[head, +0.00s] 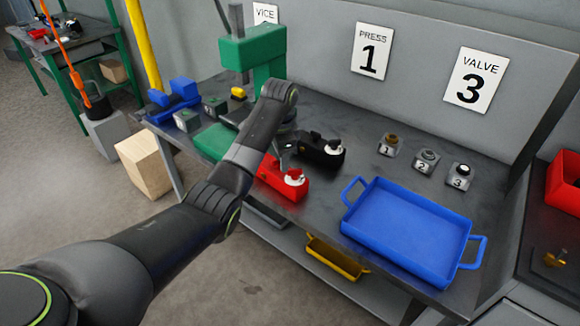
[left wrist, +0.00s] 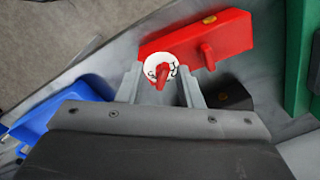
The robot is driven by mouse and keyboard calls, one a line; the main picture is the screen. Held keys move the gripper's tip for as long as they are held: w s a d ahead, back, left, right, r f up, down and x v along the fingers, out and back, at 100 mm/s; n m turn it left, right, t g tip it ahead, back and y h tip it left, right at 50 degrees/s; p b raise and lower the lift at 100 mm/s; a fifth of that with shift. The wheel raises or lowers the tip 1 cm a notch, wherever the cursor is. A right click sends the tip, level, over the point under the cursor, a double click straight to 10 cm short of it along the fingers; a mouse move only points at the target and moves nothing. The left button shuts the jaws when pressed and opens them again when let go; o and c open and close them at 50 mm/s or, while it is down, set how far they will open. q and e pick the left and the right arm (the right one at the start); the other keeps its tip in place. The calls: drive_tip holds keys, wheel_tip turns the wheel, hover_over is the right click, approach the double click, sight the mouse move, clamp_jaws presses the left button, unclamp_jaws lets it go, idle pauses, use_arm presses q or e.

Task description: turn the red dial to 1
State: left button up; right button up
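The red block (head: 279,181) lies on the bench, with a white dial (head: 295,177) at its right end. In the left wrist view the red block (left wrist: 205,37) shows beyond the fingers, and its white dial (left wrist: 161,69) carries a red pointer knob and small black marks too small to read. My left gripper (head: 284,153) is just above the red block. In the left wrist view its fingers (left wrist: 160,78) are apart, one on each side of the dial, with no grip on the knob visible. My right gripper is in neither view.
A black block with a white dial (head: 334,147) stands close behind the red one. A blue tray (head: 408,232) lies to the right. Numbered pieces 1, 2 and 3 (head: 424,161) stand at the back. A green press (head: 254,52) rises behind my arm.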

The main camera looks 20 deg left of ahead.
use_arm(q)
drive_tip(key=w+d+r+m, duration=0.2)
drive_tip(key=w+d+r, duration=0.1)
drive_tip(key=r, duration=0.8)
drive_tip(key=b, duration=0.4)
approach(295, 170)
drive_tip(key=shift+g, duration=0.3)
drive_tip(key=f, duration=0.2)
drive_tip(key=f+p, duration=0.1)
drive_tip(key=f, duration=0.2)
drive_tip(key=f+p, duration=0.1)
drive_tip(key=f, duration=0.1)
drive_tip(key=shift+w+a+f, duration=0.1)
drive_tip(key=shift+w+f, duration=0.2)
drive_tip(key=shift+f, duration=0.65)
clamp_jaws()
